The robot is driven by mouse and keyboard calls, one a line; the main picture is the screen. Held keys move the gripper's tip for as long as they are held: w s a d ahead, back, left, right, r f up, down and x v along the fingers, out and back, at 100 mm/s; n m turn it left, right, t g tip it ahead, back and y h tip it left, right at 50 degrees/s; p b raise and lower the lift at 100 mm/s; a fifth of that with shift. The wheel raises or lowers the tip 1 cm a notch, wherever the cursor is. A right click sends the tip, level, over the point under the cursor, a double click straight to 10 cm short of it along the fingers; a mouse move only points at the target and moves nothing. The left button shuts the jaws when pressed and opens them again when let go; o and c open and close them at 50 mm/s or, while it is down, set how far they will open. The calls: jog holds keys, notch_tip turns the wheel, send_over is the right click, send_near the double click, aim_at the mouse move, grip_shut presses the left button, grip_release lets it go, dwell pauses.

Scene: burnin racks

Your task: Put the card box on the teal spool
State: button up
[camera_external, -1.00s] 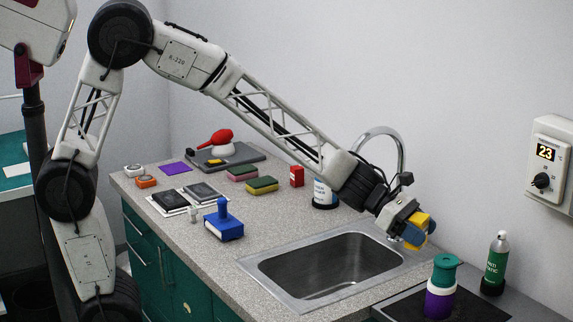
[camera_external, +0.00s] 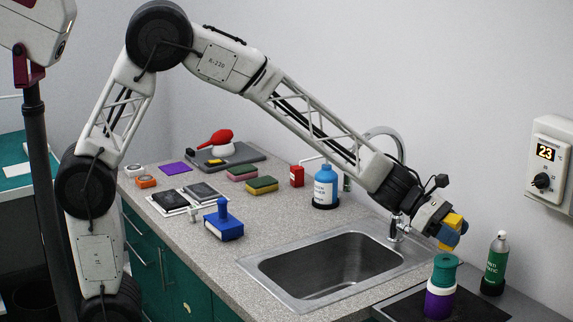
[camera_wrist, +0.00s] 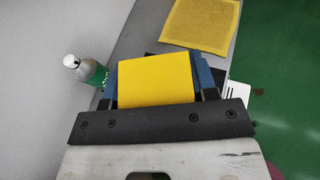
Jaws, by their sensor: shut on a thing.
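My gripper (camera_external: 449,236) is shut on a yellow box, the card box (camera_external: 453,220), held in the air above the right end of the counter. In the wrist view the card box (camera_wrist: 155,80) sits between my blue fingers (camera_wrist: 203,78). The teal spool (camera_external: 445,268) stands upright on top of a white and purple piece (camera_external: 439,302) at the dark plate. My gripper is above the teal spool in the picture, with a visible gap between them. The wrist view does not show the spool.
A green-labelled bottle (camera_external: 496,264) stands right of the spool and also shows in the wrist view (camera_wrist: 88,70). The sink (camera_external: 262,267) with its tap (camera_external: 402,150) lies to the left. A blue bottle (camera_external: 326,186) and several small items stand farther back.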

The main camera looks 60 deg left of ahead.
jog(key=shift+f, duration=1.75)
jog(key=shift+f, duration=0.15)
jog(key=o, duration=0.9)
jog(key=shift+o, duration=0.2)
jog(key=shift+v, duration=0.95)
jog(key=v, duration=1)
jog(key=shift+s, duration=0.1)
